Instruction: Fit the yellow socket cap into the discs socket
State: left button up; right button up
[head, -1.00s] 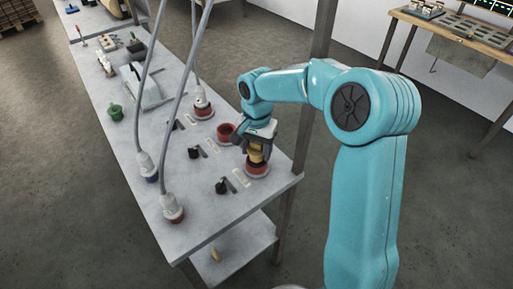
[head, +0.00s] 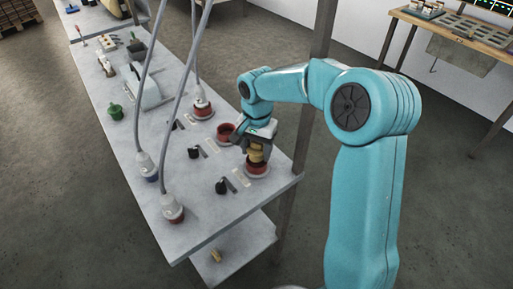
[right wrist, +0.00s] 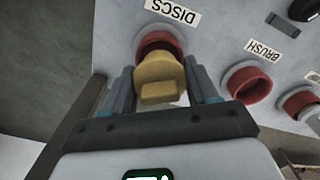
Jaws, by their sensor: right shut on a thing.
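The yellow socket cap (head: 256,155) is between the fingers of my right gripper (head: 257,148), which is shut on it. The cap stands over the red discs socket (head: 257,171) at the bench's near right corner. In the right wrist view the cap (right wrist: 160,82) covers part of the discs socket (right wrist: 158,42), whose red ring shows behind it. The DISCS label (right wrist: 172,12) is beside that ring. I cannot tell whether the cap touches the socket or enters it. My left gripper is not in view.
An open red socket (head: 225,132) lies just behind my gripper; the right wrist view shows a red socket (right wrist: 250,85) by the BRUSH label. Grey cables run to plugs (head: 172,208) on the left side. Black switches (head: 221,187) stand nearby. The bench's right edge is close.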

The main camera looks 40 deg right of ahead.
jog(key=shift+f, duration=0.2)
jog(key=shift+f+b, duration=0.35)
jog(key=shift+b, duration=0.05)
jog(key=shift+f+b, duration=0.35)
jog(key=shift+f, duration=0.05)
jog(key=o, duration=1.1)
jog(key=shift+r, duration=0.15)
notch_tip(320, 180, up, 16)
jog(key=shift+d+r+p, duration=0.1)
jog(key=shift+p, duration=0.8)
